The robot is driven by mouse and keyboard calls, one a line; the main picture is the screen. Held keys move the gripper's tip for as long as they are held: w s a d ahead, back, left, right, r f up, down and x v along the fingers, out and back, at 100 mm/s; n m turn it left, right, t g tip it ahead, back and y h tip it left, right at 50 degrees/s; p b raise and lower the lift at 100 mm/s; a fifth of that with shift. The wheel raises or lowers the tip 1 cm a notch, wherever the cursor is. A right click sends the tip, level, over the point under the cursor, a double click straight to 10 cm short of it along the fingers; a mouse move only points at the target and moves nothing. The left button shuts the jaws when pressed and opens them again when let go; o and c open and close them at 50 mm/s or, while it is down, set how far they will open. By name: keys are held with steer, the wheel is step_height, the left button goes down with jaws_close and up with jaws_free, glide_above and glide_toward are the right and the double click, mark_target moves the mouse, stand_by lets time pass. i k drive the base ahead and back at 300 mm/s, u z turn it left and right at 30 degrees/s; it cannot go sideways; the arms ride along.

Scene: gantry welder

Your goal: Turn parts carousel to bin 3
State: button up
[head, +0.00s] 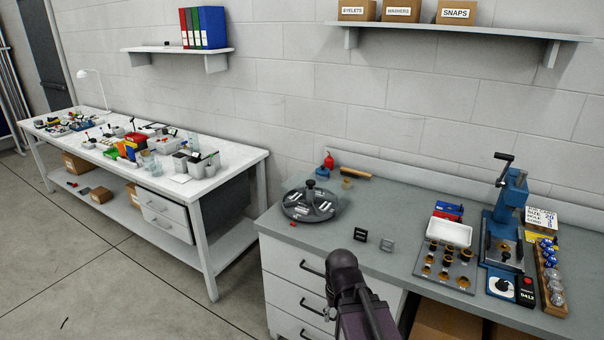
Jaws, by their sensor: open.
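The parts carousel (297,212) is a dark grey round tray on the left end of the grey workbench (385,240). It is divided into compartments with pale marks or labels, too small to read, so I cannot tell which is bin 3. A dark upright knob (311,192) stands at its middle. A dark link of my arm rises at the bottom centre, in front of the bench and to the right of the carousel. My gripper is not visible in the head view.
Behind the carousel are a red bottle (329,161) and a wooden-handled tool (356,173). Two small cards (361,236) stand to its right. A blue press (505,220), white tray (449,231) and punch plate (445,268) fill the right.

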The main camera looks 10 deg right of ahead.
mark_target(310, 193)
steer(key=i, duration=1.15)
steer(key=z, duration=0.05)
